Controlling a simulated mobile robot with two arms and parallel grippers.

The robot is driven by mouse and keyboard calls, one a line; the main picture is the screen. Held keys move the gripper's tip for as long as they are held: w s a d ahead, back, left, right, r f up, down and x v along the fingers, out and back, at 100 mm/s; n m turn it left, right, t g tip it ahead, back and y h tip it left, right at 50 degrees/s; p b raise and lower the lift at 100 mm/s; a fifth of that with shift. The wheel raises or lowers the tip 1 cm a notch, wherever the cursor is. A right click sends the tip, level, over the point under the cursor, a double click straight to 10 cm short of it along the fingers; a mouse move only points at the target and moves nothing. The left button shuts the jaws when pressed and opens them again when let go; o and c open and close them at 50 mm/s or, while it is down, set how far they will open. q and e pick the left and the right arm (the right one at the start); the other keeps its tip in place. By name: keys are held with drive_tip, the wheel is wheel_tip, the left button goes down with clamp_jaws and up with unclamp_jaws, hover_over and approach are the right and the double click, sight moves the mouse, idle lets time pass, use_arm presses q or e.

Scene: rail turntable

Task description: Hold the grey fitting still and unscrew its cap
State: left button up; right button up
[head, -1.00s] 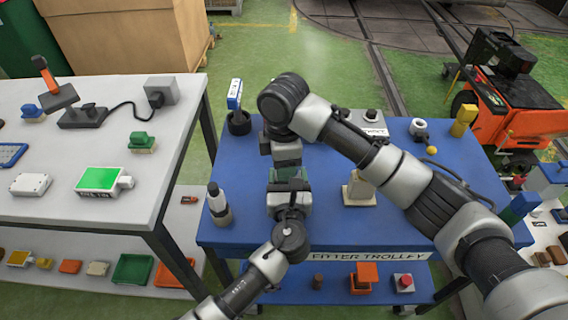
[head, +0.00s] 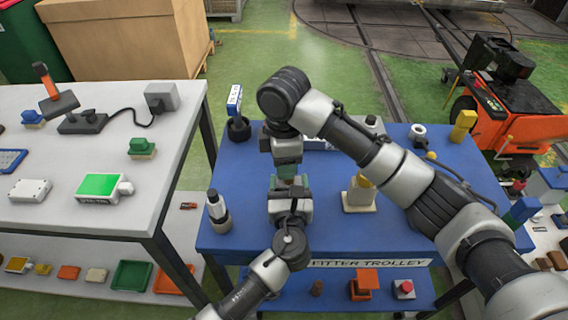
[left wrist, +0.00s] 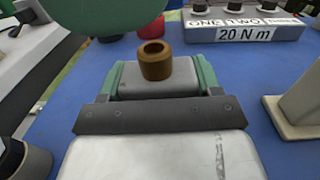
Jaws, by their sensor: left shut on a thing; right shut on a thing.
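My left gripper (head: 288,184) is shut on the grey fitting (left wrist: 158,82), whose grey body sits between green finger pads in the left wrist view. A hollow brown neck (left wrist: 156,64) stands upright on top of it, open and with no cap on it. My right gripper (head: 287,158) points down just above the left one in the head view. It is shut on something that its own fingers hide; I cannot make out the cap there. A large green shape (left wrist: 110,12) crosses the top of the left wrist view, apart from the neck.
Both grippers are over the blue trolley top (head: 240,175). A box labelled 20 N m (left wrist: 243,28) lies behind. A white table (head: 60,150) is at left.

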drive_tip(key=shift+r, duration=1.8)
use_arm(q)
drive_tip(key=o, duration=1.3)
drive_tip(key=shift+o, duration=0.2)
drive_tip(key=shift+s, duration=0.1)
drive_tip(key=shift+s, duration=0.35)
drive_tip(key=s, duration=1.1)
drive_tip(key=shift+d, duration=0.3)
drive_tip(key=shift+s, duration=0.15)
use_arm(e)
drive_tip(key=shift+s+f, duration=0.1)
